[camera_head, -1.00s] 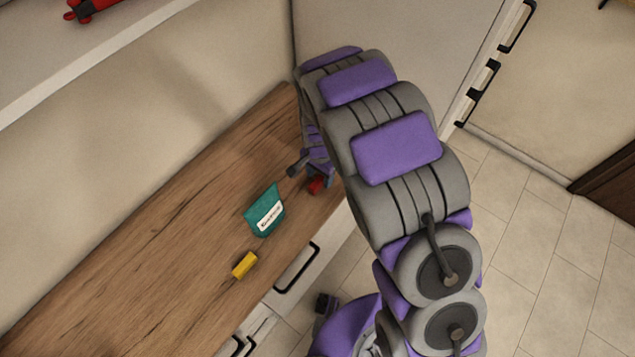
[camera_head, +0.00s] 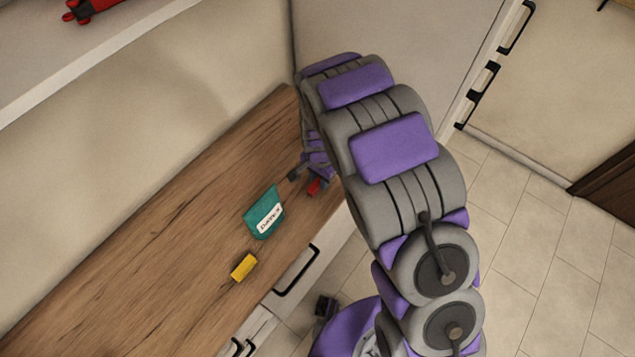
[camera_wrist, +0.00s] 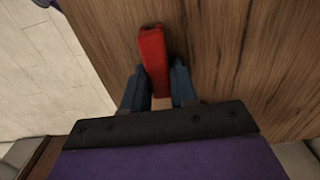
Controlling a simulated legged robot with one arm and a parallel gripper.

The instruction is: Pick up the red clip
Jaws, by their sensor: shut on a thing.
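The red clip (camera_wrist: 154,62) is between the two blue-grey fingertips of my gripper (camera_wrist: 158,88) in the wrist view. The gripper is shut on its near end, and the far end sticks out beyond the fingertips. In the head view the red clip (camera_head: 314,187) shows as a small red patch at my gripper (camera_head: 308,180), close to the counter's front edge. My arm hides part of the gripper there. I cannot tell whether the clip touches the counter or is just above it.
On the wooden counter (camera_head: 160,240), a teal packet with a white label (camera_head: 262,213) lies left of my gripper. A yellow block (camera_head: 244,267) lies nearer. A red object (camera_head: 90,8) is on the upper shelf. Drawer handles (camera_head: 296,270) line the counter's front.

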